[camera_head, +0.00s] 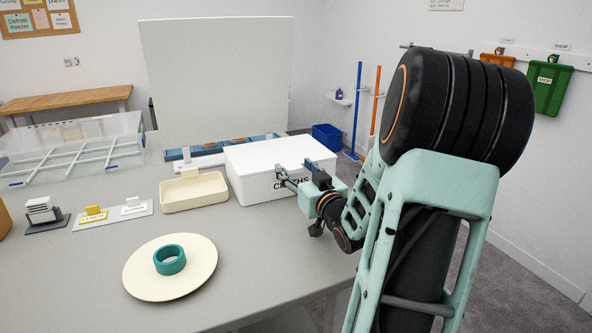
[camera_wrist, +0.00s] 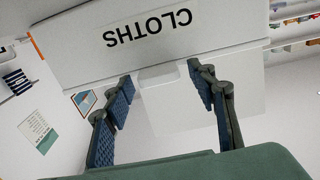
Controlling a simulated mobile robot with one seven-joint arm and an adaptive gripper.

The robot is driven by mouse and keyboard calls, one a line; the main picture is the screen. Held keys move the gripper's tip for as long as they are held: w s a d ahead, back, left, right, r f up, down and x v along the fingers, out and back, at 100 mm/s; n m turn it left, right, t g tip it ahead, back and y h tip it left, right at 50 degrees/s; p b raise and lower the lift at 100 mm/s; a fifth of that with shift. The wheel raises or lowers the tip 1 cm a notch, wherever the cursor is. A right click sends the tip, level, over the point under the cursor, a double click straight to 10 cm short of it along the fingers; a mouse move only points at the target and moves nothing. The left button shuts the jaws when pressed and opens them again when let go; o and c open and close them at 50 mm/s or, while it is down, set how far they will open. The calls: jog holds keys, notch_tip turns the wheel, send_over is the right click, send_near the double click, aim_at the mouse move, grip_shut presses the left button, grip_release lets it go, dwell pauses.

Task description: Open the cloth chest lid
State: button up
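The cloth chest (camera_head: 262,180) is a white box labelled CLOTHS on the grey table, with its flat white lid (camera_head: 280,152) lying shut on top. In the wrist view the chest front (camera_wrist: 215,42) appears upside down, and a small white tab (camera_wrist: 165,76) juts from its edge. My gripper (camera_head: 296,172) is at the front of the chest and covers part of the lettering. In the wrist view my gripper (camera_wrist: 161,75) is open, its two fingers on either side of the tab. I cannot tell whether either finger touches the chest.
A cream tray (camera_head: 194,204) sits left of the chest, and a large white panel (camera_head: 215,75) stands behind. A round cream plate (camera_head: 140,284) with a teal ring (camera_head: 169,261) is nearer. A clear bin (camera_head: 70,178) is at the far left. The table's right front is clear.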

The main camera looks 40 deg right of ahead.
grip_shut()
